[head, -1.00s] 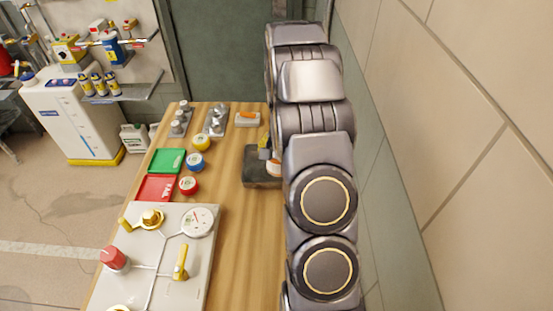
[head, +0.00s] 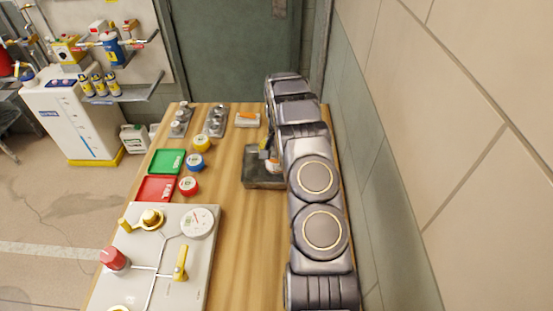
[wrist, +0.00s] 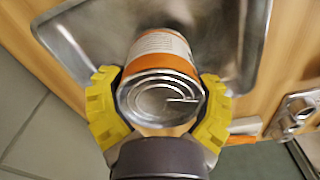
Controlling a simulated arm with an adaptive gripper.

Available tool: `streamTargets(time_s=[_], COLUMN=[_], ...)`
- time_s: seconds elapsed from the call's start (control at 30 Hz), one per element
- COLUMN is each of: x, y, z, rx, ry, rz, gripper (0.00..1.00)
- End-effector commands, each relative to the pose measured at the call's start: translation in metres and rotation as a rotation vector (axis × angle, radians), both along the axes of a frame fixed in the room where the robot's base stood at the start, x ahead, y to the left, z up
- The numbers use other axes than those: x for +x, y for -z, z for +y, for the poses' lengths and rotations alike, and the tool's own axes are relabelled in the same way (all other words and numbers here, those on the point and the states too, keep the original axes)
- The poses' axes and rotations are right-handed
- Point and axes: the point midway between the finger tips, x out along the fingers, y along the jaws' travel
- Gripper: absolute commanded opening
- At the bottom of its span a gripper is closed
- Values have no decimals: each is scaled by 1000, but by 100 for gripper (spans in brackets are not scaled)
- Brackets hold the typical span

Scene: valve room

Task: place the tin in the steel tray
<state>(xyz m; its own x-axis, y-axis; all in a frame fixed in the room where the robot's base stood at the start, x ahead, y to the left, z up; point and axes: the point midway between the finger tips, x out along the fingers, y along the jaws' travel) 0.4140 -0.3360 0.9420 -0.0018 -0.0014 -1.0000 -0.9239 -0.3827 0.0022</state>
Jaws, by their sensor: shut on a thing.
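The tin (wrist: 160,92), with a white label, orange bands and a ring-pull lid, is between the yellow fingers of my gripper (wrist: 160,108) in the wrist view. The fingers are shut on its sides, with the lid facing the camera. The steel tray (wrist: 85,45) lies behind the tin in that view, its rim around it. In the head view the dark grey tray (head: 253,180) sits on the wooden bench, and the tin (head: 272,166) shows over it beside my arm. I cannot tell whether the tin touches the tray floor. My arm partly hides the tray's right side.
A green tray (head: 167,161) and a red tray (head: 156,188) lie left, near yellow, blue and red tape rolls. A valve panel (head: 170,250) fills the front left. Metal fittings (head: 215,121) stand at the back. A tiled wall (head: 440,150) is close on the right.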

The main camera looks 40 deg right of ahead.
Motion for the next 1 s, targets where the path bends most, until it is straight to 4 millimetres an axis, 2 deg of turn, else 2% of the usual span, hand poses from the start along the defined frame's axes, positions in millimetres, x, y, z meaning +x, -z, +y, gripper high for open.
streamTargets(time_s=[0.1,0.43,0.47,0.5,0.53,0.87,1.0], x=[-1,0,0,0,0,0,1], y=[14,17,17,16,16,14,5], z=[0,1,0,0,0,0,0], rx=[1,1,1,0,0,-1,-3], ry=[0,-1,-1,-1,-1,0,-1], rz=[2,0,0,0,0,0,-2], gripper=[39,39,81,98,100,100,100])
